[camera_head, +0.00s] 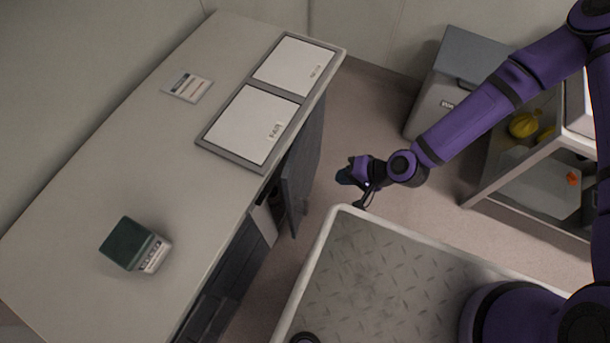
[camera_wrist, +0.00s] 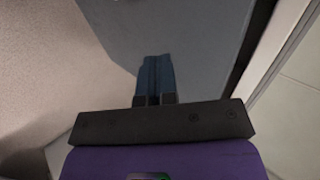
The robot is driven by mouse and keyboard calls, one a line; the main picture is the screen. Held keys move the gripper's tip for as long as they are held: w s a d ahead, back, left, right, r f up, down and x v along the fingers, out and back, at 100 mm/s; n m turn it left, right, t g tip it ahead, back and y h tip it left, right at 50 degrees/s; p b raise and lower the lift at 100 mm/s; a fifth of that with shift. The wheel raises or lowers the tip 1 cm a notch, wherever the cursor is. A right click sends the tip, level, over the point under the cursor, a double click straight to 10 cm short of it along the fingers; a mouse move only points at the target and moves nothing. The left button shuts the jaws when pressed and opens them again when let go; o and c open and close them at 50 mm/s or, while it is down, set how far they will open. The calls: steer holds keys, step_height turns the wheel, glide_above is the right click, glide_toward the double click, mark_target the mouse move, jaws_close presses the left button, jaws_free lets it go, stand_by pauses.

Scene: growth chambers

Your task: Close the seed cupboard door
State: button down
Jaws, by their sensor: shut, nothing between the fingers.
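The seed cupboard door, seemingly the dark grey panel (camera_head: 303,165), stands open below the counter's front edge and juts out into the aisle. My gripper (camera_head: 346,178) is just to the right of this door in the head view, with its fingers toward it. In the wrist view the blue fingers (camera_wrist: 155,62) are together and empty. They point at a flat grey panel (camera_wrist: 195,35), which looks like the same door. I cannot tell whether the fingertips touch it.
The counter (camera_head: 190,135) carries two white panels, a card (camera_head: 187,86) and a green-topped box (camera_head: 132,245). My arm reaches in from the right. A grey bin (camera_head: 455,85) and a shelf cart (camera_head: 520,165) stand at right. Open floor (camera_head: 365,110) lies beyond the gripper.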

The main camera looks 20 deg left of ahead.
glide_toward(295, 179)
steer(key=x, duration=0.6)
steer(key=shift+w+d+f, duration=0.1)
steer(key=shift+d+f, duration=0.25)
steer(key=shift+a, duration=0.6)
steer(key=shift+a, duration=0.1)
steer(key=a+m+t, duration=0.2)
steer(key=a, duration=0.6)
steer(key=shift+s+m, duration=0.3)
steer(key=shift+s, duration=0.2)
